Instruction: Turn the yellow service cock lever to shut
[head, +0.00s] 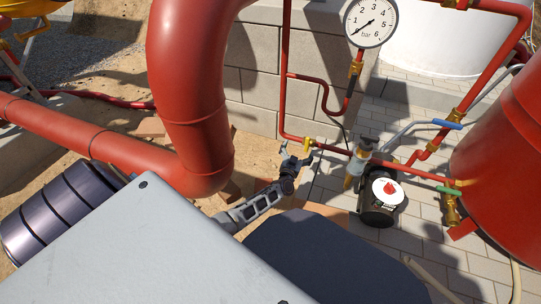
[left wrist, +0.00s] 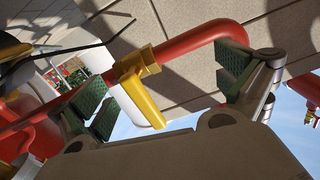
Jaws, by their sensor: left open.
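The yellow service cock lever (head: 307,144) is small in the head view, on the thin red pipe at the foot of the gauge loop. In the left wrist view the yellow lever (left wrist: 141,102) slants from its brass cock body (left wrist: 148,62) toward my palm, across the red pipe's line. My left gripper (head: 296,156) is open just in front of the lever. In the left wrist view its green-padded fingers (left wrist: 165,82) stand either side of the lever, with gaps visible between pads and lever. My right gripper is not in view.
A thick red pipe bend (head: 192,100) stands close left of my gripper. A pressure gauge (head: 370,22) hangs above right. A pump (head: 379,210), a blue-handled valve (head: 446,124) and a green-handled valve (head: 448,190) are to the right, near a red tank (head: 505,140). A block wall (head: 253,95) stands behind.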

